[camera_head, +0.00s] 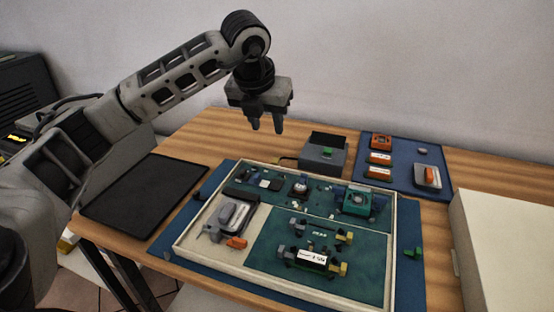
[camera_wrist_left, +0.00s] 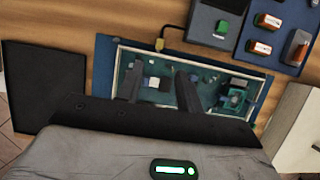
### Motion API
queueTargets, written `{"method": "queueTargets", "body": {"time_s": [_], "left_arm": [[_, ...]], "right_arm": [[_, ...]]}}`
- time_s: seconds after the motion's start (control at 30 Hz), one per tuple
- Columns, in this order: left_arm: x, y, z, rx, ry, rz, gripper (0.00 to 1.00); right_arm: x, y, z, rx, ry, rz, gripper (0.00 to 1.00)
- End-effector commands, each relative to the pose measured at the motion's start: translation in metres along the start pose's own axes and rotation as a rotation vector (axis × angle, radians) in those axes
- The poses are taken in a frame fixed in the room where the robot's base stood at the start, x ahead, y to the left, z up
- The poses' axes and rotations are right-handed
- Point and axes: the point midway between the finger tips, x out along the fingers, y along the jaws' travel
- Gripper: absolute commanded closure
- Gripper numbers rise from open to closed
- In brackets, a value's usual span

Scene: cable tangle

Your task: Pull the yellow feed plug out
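My left gripper (camera_head: 266,126) hangs in the air above the back of the tray, fingers pointing down with a gap between them. In the left wrist view its two fingers (camera_wrist_left: 158,75) stand apart with nothing held between them. A small yellow plug (camera_wrist_left: 160,44) shows in the left wrist view at the tray's back edge, beyond the fingertips, with a thin dark cable running up beside the grey box. In the head view only a small yellowish bit by the grey box's left side hints at this cable. My right gripper is in neither view.
A pale-rimmed tray (camera_head: 178,246) holds green boards, a black labelled part (camera_head: 311,259) and yellow-ended connectors (camera_head: 343,269). The grey box (camera_head: 322,155) stands behind it. A blue mat (camera_head: 402,152) with orange parts lies at back right, a black mat (camera_head: 145,195) at left, a white box (camera_head: 505,245) at right.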

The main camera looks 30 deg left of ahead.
Motion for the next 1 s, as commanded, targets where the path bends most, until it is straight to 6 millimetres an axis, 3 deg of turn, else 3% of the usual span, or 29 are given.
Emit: {"method": "queueTargets", "body": {"time_s": [0.5, 0.7, 1.0], "left_arm": [[0.109, -0.001, -0.001, 0.000, 0.004, 0.000, 0.64], [0.130, -0.001, -0.001, 0.000, 0.002, -0.002, 0.64], [0.135, -0.001, -0.001, 0.001, 0.001, -0.001, 0.64]], "right_arm": [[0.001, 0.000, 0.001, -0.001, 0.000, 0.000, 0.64], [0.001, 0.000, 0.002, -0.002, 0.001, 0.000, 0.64], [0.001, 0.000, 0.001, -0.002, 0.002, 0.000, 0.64]]}}
